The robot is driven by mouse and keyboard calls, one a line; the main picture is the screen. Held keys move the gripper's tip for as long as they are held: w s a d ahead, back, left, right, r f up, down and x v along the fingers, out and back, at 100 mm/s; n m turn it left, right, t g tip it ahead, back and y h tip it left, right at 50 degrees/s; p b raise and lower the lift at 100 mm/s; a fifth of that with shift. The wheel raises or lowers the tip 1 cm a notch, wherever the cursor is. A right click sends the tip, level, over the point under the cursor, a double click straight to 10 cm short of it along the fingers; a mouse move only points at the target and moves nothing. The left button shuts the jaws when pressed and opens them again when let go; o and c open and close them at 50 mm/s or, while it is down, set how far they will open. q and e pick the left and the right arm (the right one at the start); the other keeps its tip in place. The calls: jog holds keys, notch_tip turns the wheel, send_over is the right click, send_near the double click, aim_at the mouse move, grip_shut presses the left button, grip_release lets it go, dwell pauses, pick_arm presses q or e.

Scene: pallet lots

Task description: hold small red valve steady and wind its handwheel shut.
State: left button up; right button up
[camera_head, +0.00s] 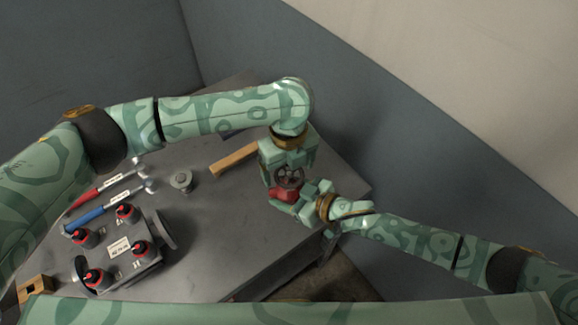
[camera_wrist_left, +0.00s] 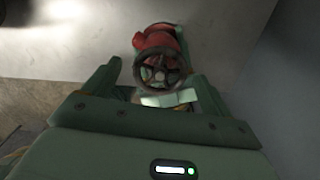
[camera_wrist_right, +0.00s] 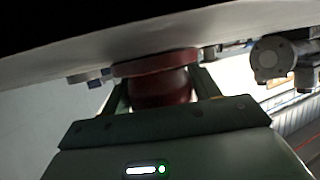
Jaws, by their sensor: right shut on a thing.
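The small red valve (camera_head: 283,194) is near the right edge of the grey table, its dark handwheel (camera_head: 289,177) facing up toward my left gripper. My right gripper (camera_head: 302,199) is shut on the valve's red body (camera_wrist_right: 160,88), with a finger on each side in the right wrist view. My left gripper (camera_head: 287,168) is just over the handwheel. In the left wrist view its fingers stand apart on either side of the handwheel (camera_wrist_left: 161,76), with gaps showing. The fingers partly hide the valve in the head view.
On the grey table (camera_head: 215,230), a wooden bar (camera_head: 233,160) and a grey round fitting (camera_head: 181,181) lie left of the valve. Red-handled (camera_head: 95,193) and blue-handled (camera_head: 95,212) tools lie further left. Several red-and-black bottle-like items stand around a label (camera_head: 119,247) at front left.

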aim_at(289, 172)
pick_arm(q)
jog(key=shift+d, duration=0.1)
pick_arm(e)
jog(key=shift+s+d+f, duration=0.2)
jog(key=shift+f, duration=0.3)
pick_arm(q)
notch_tip(289, 172, up, 12)
pick_arm(e)
jog(key=o, duration=1.8)
pick_arm(q)
jog(key=shift+w, duration=0.1)
pick_arm(e)
jog(key=shift+o, duration=0.4)
jog(key=shift+w+r, duration=0.1)
jog(key=shift+r, duration=0.05)
jog(key=shift+r, duration=0.15)
